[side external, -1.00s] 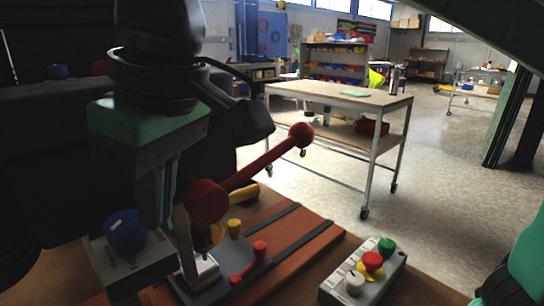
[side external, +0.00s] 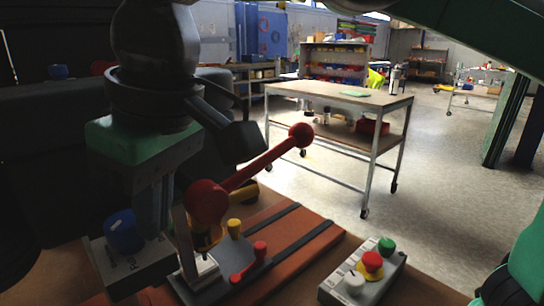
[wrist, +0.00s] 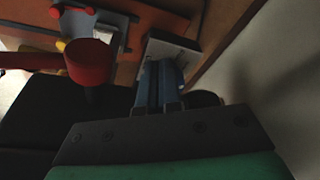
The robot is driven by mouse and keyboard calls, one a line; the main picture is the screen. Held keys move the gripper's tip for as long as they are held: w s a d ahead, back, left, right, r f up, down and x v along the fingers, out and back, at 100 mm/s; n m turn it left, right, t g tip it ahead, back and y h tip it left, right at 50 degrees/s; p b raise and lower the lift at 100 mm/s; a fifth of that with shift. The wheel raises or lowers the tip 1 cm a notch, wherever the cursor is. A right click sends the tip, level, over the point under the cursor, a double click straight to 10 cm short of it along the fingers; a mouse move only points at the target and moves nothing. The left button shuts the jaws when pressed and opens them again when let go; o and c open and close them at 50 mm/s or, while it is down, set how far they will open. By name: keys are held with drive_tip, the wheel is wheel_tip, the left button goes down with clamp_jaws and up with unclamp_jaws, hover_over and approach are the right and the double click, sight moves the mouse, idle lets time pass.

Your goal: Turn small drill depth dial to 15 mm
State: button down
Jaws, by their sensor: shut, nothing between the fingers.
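A blue dial knob (side external: 121,231) with a white mark sits on a grey block (side external: 135,270) at the lower left of the side view. The scale markings on the block are too small to read. My gripper (side external: 153,232) points down with its fingers together and empty. Its tips are at the knob's right side and hide part of it; I cannot tell whether they touch. In the wrist view, my fingers (wrist: 160,88) reach to the grey block (wrist: 172,46), and the knob is hidden.
A red lever with a round hub (side external: 206,201) stands just right of my gripper and slants up to a ball end. A red handle (side external: 250,262) and a yellow knob (side external: 234,228) lie beyond. A button box (side external: 362,274) is at right. A wheeled table (side external: 340,97) stands behind.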

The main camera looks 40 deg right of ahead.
drive_tip(key=shift+s+a, duration=0.1)
drive_tip(key=shift+a, duration=0.15)
idle(0.3)
drive_tip(key=shift+s+d, duration=0.2)
drive_tip(key=shift+s, duration=0.15)
drive_tip(key=v, duration=0.4)
drive_tip(key=w+v, duration=0.1)
drive_tip(key=shift+a+r, duration=0.3)
drive_tip(key=shift+r, duration=0.25)
